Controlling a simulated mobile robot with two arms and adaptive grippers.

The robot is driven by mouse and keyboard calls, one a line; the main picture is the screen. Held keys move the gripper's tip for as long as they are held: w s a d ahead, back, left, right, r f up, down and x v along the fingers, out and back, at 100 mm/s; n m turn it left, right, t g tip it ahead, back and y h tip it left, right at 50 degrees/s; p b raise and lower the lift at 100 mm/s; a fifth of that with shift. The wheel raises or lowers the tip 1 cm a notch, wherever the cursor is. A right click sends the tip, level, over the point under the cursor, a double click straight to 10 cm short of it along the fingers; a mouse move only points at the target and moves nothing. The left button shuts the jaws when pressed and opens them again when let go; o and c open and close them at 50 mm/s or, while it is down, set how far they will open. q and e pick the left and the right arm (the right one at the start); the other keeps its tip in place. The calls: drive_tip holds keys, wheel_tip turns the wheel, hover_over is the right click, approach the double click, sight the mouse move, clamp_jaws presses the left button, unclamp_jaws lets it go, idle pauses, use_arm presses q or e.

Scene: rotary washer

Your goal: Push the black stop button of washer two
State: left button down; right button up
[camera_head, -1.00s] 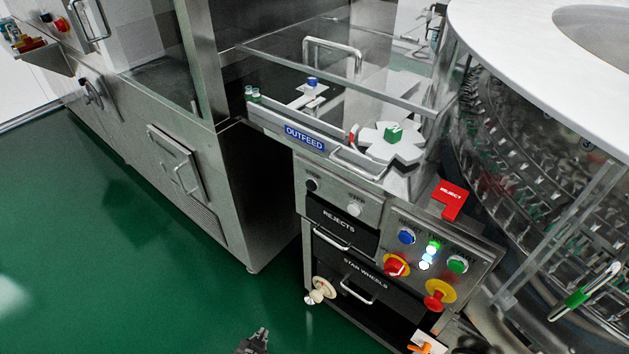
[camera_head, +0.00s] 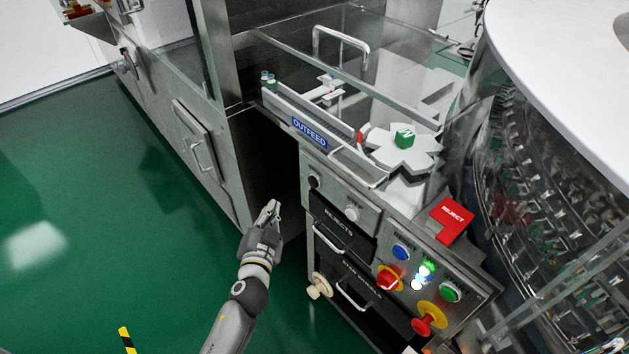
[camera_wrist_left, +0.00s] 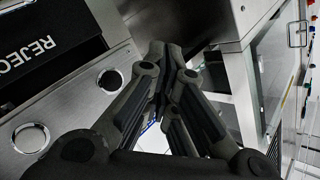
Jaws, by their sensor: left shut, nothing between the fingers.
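My left gripper (camera_head: 271,208) is shut and empty, raised over the floor left of the outfeed cabinet. Its fingers (camera_wrist_left: 168,62) come together in the left wrist view. A small dark round button (camera_head: 314,181) sits on the upper left of the cabinet's steel panel, right of and above my fingertips, with a gap in the picture. A whitish button (camera_head: 351,213) sits to its right. Two ringed buttons, one nearer my fingers (camera_wrist_left: 109,81) and one farther (camera_wrist_left: 30,138), show in the wrist view. No "washer two" label is readable. My right gripper is out of view.
The lower panel has a blue button (camera_head: 400,252), a green button (camera_head: 450,291), a red switch (camera_head: 388,278) and a red knob on yellow (camera_head: 428,319). Drawer handles (camera_head: 351,295) and a pale handwheel (camera_head: 320,286) stick out.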

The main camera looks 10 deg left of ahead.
sight(313, 182)
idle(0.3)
use_arm(q)
drive_tip(key=w+d+b, duration=0.1)
drive_tip(key=w+d, duration=0.4)
drive_tip(key=w, duration=0.2)
drive_tip(key=shift+d, duration=0.2)
idle(0.4)
drive_tip(key=shift+b, duration=0.35)
idle(0.7)
drive_tip(key=shift+w+d, duration=0.25)
drive_tip(key=shift+w, duration=0.05)
drive_tip(key=shift+w+d+b, duration=0.25)
drive_tip(key=shift+w+b, duration=0.1)
drive_tip(key=shift+b, duration=0.05)
idle(0.6)
drive_tip(key=shift+s+a, duration=0.1)
drive_tip(key=shift+s, duration=0.05)
idle(0.3)
drive_tip(key=shift+s+a, duration=0.4)
drive_tip(key=shift+s, duration=0.15)
